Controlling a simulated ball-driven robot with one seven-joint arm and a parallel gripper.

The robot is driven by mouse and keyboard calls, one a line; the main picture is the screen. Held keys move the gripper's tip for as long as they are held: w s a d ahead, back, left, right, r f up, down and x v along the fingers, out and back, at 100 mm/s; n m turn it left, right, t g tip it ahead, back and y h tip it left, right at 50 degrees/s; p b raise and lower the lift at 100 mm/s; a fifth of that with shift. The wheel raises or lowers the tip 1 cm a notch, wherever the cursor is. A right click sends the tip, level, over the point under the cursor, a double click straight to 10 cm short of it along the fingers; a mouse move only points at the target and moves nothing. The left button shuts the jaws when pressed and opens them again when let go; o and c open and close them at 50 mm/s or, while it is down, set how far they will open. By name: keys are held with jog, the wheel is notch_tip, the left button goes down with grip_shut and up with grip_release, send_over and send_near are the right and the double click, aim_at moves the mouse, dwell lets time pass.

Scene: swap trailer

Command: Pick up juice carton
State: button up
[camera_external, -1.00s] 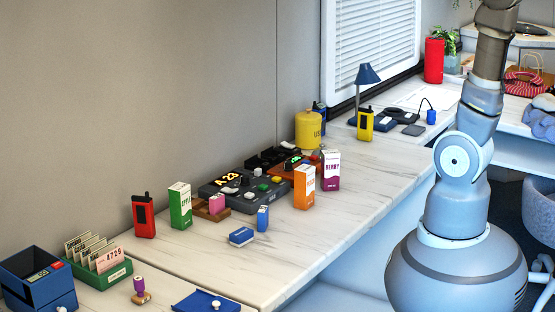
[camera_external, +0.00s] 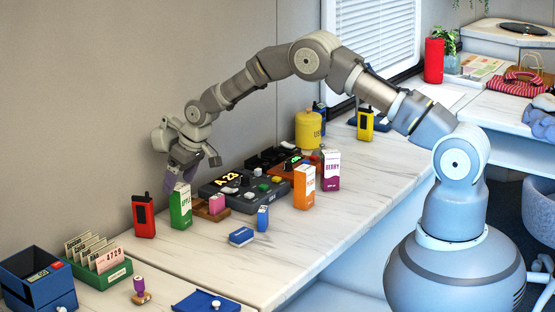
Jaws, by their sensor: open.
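Three upright juice cartons stand on the white counter: a green-and-white one (camera_external: 181,208), an orange-and-white one (camera_external: 304,190) and a purple-and-white one marked BERRY (camera_external: 330,171). My gripper (camera_external: 190,171) is open and points downward at the left, close to the top of the green carton. A purple finger hangs just above and behind that carton's top in the picture. Whether they touch cannot be told. The orange and purple cartons are well to the right of my gripper, under my raised arm.
A red radio (camera_external: 144,217) stands left of the green carton. The wall is close behind; the counter's front is mostly bare.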

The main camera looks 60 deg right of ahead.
aim_at(178, 186)
jog(key=x, duration=0.1)
jog(key=b+x, duration=0.1)
jog(key=x, duration=0.1)
jog(key=b+x, duration=0.1)
jog(key=shift+d+f, duration=0.3)
jog(key=shift+d, duration=0.05)
jog(key=shift+w+f, duration=0.15)
jog(key=shift+f, duration=0.15)
jog(key=shift+c, duration=0.2)
jog(key=shift+r, duration=0.1)
jog(key=c, duration=1.1)
jog(key=shift+c, duration=0.2)
jog(key=shift+r+p, duration=0.3)
jog(key=shift+r, duration=0.25)
notch_tip(178, 186, up, 3)
jog(key=shift+f+p, duration=0.2)
jog(key=shift+p, duration=0.45)
jog(key=s+d+r+p, duration=0.1)
jog(key=s+p, duration=0.2)
jog(key=s, duration=1.3)
jog(key=shift+r, duration=0.2)
